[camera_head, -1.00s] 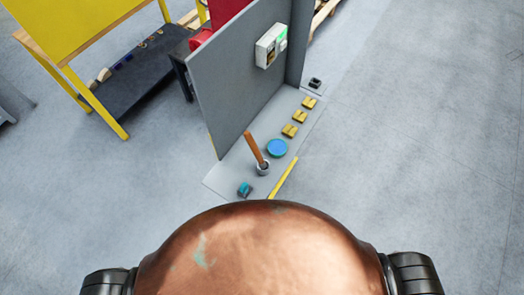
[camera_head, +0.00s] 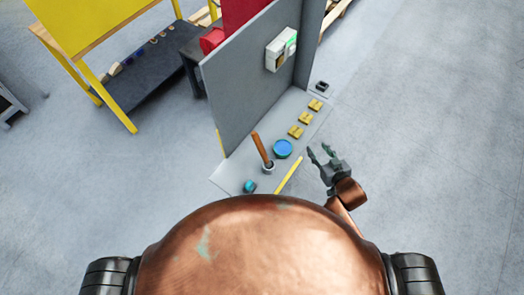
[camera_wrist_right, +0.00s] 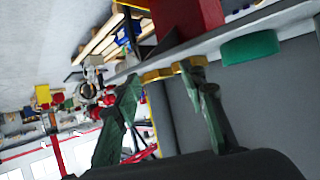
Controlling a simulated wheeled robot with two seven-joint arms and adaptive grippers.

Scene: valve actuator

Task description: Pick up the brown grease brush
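The brown grease brush (camera_head: 261,148) stands tilted, handle up, in a small grey cup (camera_head: 267,169) on the grey base plate in front of the upright panel. Its lower end is hidden in the cup. My right gripper (camera_head: 319,151) is to the right of the brush, clearly apart from it and beyond the plate's right edge. Its two fingers are spread with nothing between them, and they also show apart in the right wrist view (camera_wrist_right: 158,75). The brush cannot be made out in the wrist view. My left gripper is not in view.
A blue round tin (camera_head: 283,148) lies between brush and gripper. Several yellow blocks (camera_head: 305,118), a small teal piece (camera_head: 250,187) and a yellow stick (camera_head: 289,175) are near. The grey panel (camera_head: 250,80) rises behind the brush. Floor at right is clear.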

